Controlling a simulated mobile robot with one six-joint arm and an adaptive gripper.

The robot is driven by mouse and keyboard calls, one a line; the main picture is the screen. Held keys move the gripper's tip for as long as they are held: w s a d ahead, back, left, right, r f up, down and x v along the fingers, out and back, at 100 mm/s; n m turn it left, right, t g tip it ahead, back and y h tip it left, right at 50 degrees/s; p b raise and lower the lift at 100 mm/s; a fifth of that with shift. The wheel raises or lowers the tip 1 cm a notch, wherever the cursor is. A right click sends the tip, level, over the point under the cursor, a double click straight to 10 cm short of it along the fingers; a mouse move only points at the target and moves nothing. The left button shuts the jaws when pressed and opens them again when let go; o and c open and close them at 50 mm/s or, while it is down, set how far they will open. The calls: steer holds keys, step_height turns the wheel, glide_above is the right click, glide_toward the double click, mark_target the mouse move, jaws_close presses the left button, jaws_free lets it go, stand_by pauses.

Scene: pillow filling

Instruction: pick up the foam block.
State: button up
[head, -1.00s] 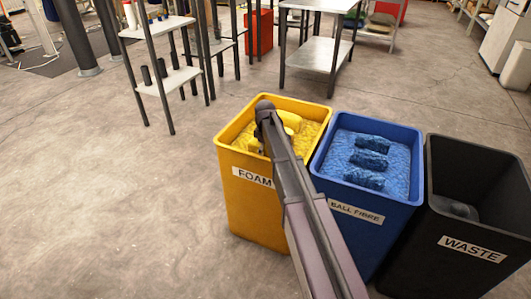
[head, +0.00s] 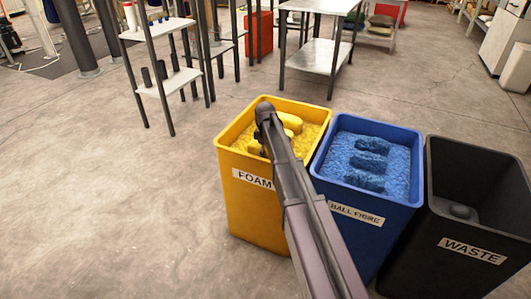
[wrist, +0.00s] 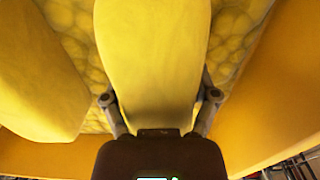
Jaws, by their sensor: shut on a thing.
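A yellow foam block (wrist: 150,60) fills the middle of the wrist view, between the two fingers of my gripper (wrist: 160,98). The fingers are shut on its sides. A second yellow foam block (wrist: 38,85) lies to the left of it, apart from the fingers. In the head view, the yellow bin (head: 245,205) labelled FOAM holds yellow fill with foam blocks (head: 291,122) on top. My arm reaches over this bin and hides most of the gripper and part of the blocks. I cannot tell from these views whether the held block is clear of the fill.
The blue bin (head: 338,236) labelled BALL FIBRE, with several blue bundles, stands right of the yellow bin. The black WASTE bin (head: 425,260) stands farther right. A small shelf stand (head: 170,82) and a metal table (head: 318,51) stand behind. The floor on the left is clear.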

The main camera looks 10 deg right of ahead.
step_height(320, 180, up, 10)
steer(key=p, duration=1)
stand_by(0.9)
step_height(320, 180, up, 25)
steer(key=p, duration=2.5)
steer(key=shift+s+f, duration=0.1)
